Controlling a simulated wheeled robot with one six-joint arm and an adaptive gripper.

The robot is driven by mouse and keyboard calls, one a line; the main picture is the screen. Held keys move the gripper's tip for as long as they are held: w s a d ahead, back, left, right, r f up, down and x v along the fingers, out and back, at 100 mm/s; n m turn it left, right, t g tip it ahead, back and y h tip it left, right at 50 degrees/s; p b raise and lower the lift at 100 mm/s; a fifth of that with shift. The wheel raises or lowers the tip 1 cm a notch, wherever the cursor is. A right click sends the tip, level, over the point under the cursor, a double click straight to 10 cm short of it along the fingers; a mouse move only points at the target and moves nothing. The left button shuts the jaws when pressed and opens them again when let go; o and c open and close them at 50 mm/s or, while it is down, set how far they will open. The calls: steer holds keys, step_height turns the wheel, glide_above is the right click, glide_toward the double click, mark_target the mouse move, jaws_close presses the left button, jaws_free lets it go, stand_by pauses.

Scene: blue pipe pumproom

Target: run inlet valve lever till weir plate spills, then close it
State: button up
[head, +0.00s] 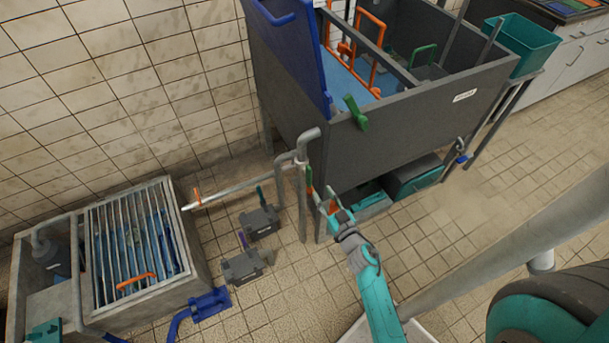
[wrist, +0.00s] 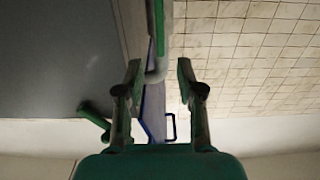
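A green lever (head: 310,178) is on a grey upright pipe (head: 302,215) at the near left corner of the dark tank. My gripper (head: 326,203) is just below and right of this lever in the head view; whether they touch is unclear. In the wrist view, my gripper's two fingers (wrist: 160,75) are apart with nothing held. The green bar (wrist: 160,25) and the grey pipe bend (wrist: 157,73) show beyond the gap. I cannot single out the weir plate.
The dark tank (head: 430,125) holds blue surfaces and orange pipes, with a blue panel (head: 300,50) at its left. A grated basin (head: 185,225) stands at the left. Grey boxes (head: 243,266) lie on the floor between.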

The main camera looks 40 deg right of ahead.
mark_target(311, 175)
steer(key=x, duration=1)
steer(key=shift+w, duration=0.15)
steer(key=shift+c, duration=0.2)
jaws_close()
